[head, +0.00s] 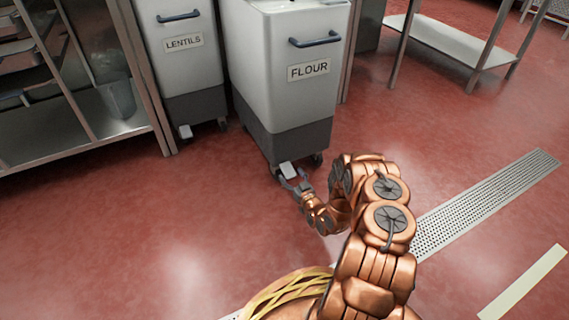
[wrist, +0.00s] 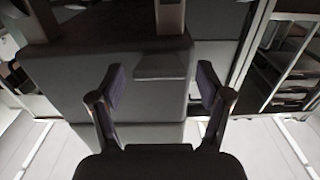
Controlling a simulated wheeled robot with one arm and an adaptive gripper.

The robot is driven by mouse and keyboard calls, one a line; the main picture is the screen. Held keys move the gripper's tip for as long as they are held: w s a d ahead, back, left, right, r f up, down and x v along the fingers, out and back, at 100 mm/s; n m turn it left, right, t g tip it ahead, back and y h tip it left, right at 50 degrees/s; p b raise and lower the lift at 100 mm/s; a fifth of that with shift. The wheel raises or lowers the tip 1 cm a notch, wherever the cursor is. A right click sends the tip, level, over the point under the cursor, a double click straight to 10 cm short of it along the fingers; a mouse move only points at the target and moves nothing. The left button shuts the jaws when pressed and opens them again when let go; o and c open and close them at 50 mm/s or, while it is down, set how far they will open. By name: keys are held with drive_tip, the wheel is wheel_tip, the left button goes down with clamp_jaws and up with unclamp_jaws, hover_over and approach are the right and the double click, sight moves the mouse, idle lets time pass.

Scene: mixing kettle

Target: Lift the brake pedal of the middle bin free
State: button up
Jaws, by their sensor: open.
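The FLOUR bin (head: 290,85) is a pale grey wheeled bin with a dark grey base and a blue handle; the LENTILS bin stands to its left. Its brake pedal (head: 288,169) is a small light block low at the front, close to my gripper (head: 296,182). In the wrist view, which appears upside down, my gripper (wrist: 160,90) has its two fingers spread wide and empty. A grey flap, apparently the pedal (wrist: 162,66), shows between and beyond the fingertips. I cannot tell whether they touch it.
The LENTILS bin (head: 185,60) has its own pale pedal (head: 185,131). A metal rack (head: 75,140) stands at the left and a steel table (head: 450,45) at the back right. A floor drain grate (head: 490,205) crosses the right. The red floor in front is clear.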

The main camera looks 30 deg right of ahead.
sight(287, 169)
drive_tip(key=shift+w, duration=0.65)
drive_tip(key=shift+w, duration=0.15)
drive_tip(key=shift+w+d, duration=0.2)
drive_tip(key=shift+w, duration=1.05)
